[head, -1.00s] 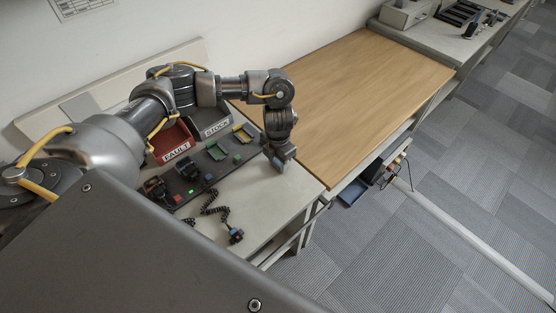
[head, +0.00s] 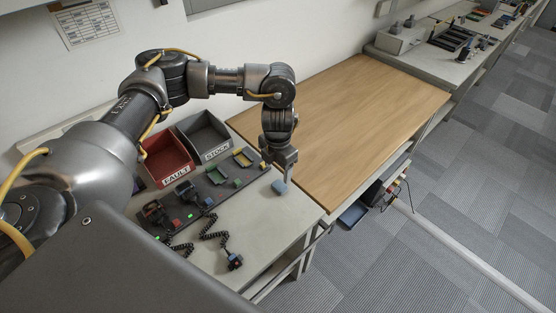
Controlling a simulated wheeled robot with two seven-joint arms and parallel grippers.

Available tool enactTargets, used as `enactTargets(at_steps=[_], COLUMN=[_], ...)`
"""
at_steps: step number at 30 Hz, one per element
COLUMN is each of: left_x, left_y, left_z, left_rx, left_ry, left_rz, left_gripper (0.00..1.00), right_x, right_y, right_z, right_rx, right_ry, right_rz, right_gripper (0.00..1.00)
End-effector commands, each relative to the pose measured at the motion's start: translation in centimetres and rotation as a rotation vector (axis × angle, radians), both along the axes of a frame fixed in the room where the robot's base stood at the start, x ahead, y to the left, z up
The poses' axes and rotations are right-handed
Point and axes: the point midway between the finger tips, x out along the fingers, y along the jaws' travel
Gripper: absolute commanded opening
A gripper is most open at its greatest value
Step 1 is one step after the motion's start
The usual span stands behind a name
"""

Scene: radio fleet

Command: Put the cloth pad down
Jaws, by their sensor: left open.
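My right gripper is out of view.
A red FAULT bin (head: 168,158) and a grey STOCK bin (head: 205,138) stand behind a dark charging strip (head: 195,199) with radios and coloured cradles. A coiled-cord microphone (head: 235,262) lies in front. The wooden board (head: 350,110) is clear.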

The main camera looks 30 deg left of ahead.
Motion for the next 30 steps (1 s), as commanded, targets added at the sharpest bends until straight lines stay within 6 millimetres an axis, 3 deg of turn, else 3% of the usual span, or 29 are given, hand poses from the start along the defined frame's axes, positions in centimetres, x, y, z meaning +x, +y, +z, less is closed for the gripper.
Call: enactTargets(at_steps=[3,9,30], left_x=[0.1,0.0,-0.1], left_y=[0.0,0.0,0.2], left_z=[1.9,3.4,3.6], left_rx=[0.001,0.001,0.0], left_ry=[-0.003,0.0,0.001], left_rz=[-0.001,0.0,0.004], left_gripper=[0.66,0.66,0.66], right_x=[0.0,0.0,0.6], right_y=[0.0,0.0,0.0], right_z=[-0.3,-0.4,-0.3], right_rx=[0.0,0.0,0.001], right_ry=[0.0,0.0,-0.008], right_rz=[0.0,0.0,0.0], right_gripper=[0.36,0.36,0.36])
